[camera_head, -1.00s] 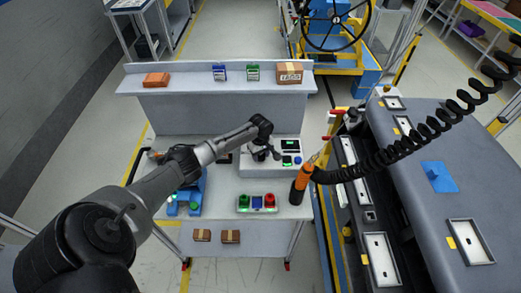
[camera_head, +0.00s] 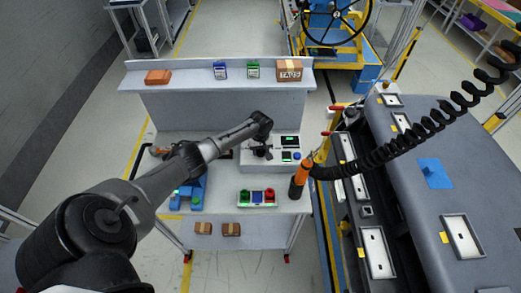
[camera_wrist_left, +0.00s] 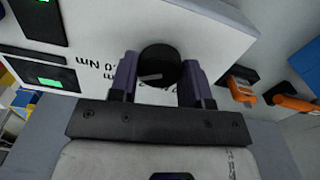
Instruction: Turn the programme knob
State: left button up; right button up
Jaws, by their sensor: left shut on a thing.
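The programme knob (camera_wrist_left: 160,66) is a round black dial with a pale pointer mark, on the face of a white control box (camera_head: 258,165). In the left wrist view, the two purple-grey fingers of my left gripper (camera_wrist_left: 160,78) stand on either side of the knob, shut on it. The pointer mark lies nearly level in that view. In the head view, my left gripper (camera_head: 264,153) is at the box's left part, and the arm hides the knob. Dark displays (camera_wrist_left: 46,72) with green readouts sit on the box. My right gripper is not in view.
An orange-handled tool (camera_head: 300,178) stands right of the box under a black coiled cable (camera_head: 400,146). A button box (camera_head: 257,198) with green, blue and red buttons lies in front. A shelf (camera_head: 190,82) behind holds boxes. A grey dashboard module (camera_head: 425,215) stands at right.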

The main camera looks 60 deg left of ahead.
aim_at(261, 151)
pick_arm(q)
jog(key=o, duration=0.9)
notch_tip(261, 151, up, 14)
jog(key=shift+f+p, duration=0.1)
jog(key=shift+p, duration=0.4)
dwell(0.3)
